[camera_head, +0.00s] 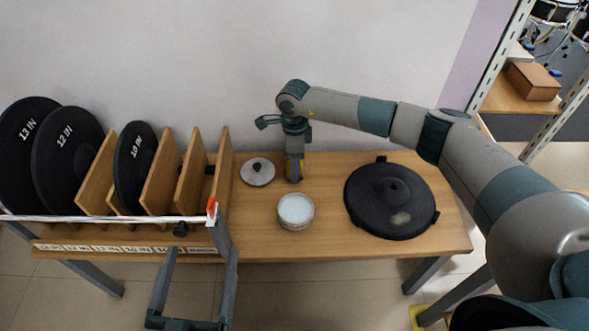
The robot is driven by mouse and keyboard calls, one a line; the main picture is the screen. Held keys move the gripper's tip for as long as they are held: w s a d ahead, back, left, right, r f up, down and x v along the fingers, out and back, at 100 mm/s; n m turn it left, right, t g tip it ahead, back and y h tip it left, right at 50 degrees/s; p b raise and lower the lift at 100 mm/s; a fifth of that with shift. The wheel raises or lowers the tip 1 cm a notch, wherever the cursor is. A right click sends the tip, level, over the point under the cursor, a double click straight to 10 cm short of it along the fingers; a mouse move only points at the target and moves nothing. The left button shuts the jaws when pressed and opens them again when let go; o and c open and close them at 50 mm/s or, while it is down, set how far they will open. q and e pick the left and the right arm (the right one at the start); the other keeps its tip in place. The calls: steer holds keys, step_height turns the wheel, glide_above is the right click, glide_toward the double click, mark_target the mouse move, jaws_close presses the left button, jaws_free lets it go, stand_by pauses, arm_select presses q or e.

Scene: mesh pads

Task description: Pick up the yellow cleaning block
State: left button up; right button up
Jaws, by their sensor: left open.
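My left gripper (201,254) comes up from the bottom edge, left of the middle, with its two fingers wide apart and nothing between them. It is in front of the labelled table edge. My right arm reaches across from the right, and its gripper (294,176) points down at the wooden table (350,245), behind the white round tub. I cannot tell whether this is the yellow cleaning block or part of the gripper, or whether the fingers are shut. No other clear yellow block shows on the table.
A white round tub (296,211), a small metal disc with a black knob (257,171) and a large black disc (391,196) are on the table. A wooden rack (163,175) with labelled black discs (68,148) fills the left. Shelving (508,105) stands at right.

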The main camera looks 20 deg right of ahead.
steer(key=c, duration=1.2)
steer(key=shift+o, duration=0.2)
steer(key=shift+r, duration=0.15)
steer(key=shift+r, duration=0.25)
step_height(320, 180, up, 3)
steer(key=shift+w+r+p, duration=0.1)
steer(key=shift+p, duration=0.2)
arm_select(q)
step_height(320, 180, down, 7)
steer(key=a+g+y+p, duration=0.1)
steer(key=g, duration=0.3)
steer(key=shift+s+a, duration=0.15)
steer(key=shift+a, duration=0.15)
arm_select(e)
steer(key=s+d+r, duration=0.7)
steer(key=s+d, duration=0.1)
steer(key=shift+s, duration=0.4)
steer(key=shift+o, duration=0.7)
arm_select(q)
steer(key=shift+f+p, duration=0.1)
steer(key=shift+p, duration=0.25)
arm_select(e)
steer(key=shift+a, duration=0.2)
